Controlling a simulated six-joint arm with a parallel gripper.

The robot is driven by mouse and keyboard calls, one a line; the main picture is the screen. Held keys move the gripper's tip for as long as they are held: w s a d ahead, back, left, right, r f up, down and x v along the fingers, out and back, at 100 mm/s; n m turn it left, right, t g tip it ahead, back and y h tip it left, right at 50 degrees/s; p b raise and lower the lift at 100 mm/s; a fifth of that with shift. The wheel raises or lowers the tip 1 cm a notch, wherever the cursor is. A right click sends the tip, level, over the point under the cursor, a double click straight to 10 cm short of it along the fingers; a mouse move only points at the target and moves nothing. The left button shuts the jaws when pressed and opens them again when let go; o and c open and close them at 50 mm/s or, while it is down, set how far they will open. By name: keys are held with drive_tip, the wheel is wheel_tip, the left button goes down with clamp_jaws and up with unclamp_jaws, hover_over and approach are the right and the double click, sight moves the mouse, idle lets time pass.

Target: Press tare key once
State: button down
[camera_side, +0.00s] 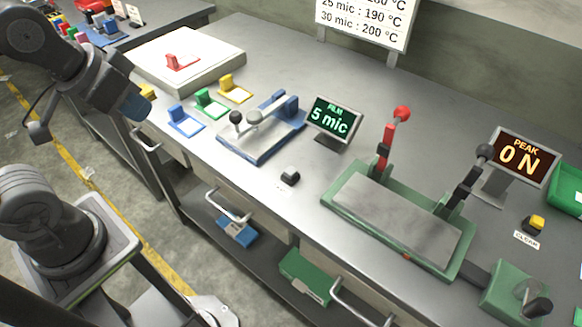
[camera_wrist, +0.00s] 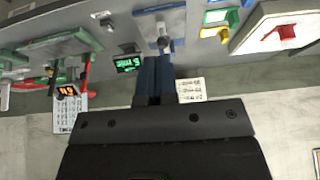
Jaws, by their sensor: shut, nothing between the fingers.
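A small dark key (camera_side: 290,176) sits on the bench near its front edge; its label is too small to read, so I cannot confirm it is the tare key. It seems to show in the wrist view as a small dark block (camera_wrist: 106,22). A film display (camera_side: 333,119) behind it reads "5 mic". My gripper (camera_side: 138,110) is up at the left, above the front of the bench and well apart from the key. Its blue fingers (camera_wrist: 153,82) are shut and empty in the wrist view.
A blue gauge (camera_side: 262,128) with a lever stands left of the key. A green-framed plate (camera_side: 332,196) with upright levers stands right. A yellow key (camera_side: 536,222) labelled "CLEAR" is far right, below a display (camera_side: 524,157) reading "PEAK 0 N". Coloured blocks (camera_side: 210,103) stand left.

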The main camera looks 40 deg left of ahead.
idle(0.7)
drive_tip(key=w+a+r+m+t+y, duration=0.1)
drive_tip(key=w+a+m+t+y, duration=0.2)
drive_tip(key=w+m, duration=0.5)
drive_tip(key=m+g+h, duration=0.3)
drive_tip(key=m+h, duration=0.7)
drive_tip(key=m, duration=1.9)
hover_over(289, 169)
wheel_tip(289, 169, down, 7)
drive_tip(key=shift+f+t, duration=0.15)
drive_tip(key=shift+t, duration=0.15)
drive_tip(key=shift+f, duration=4.35)
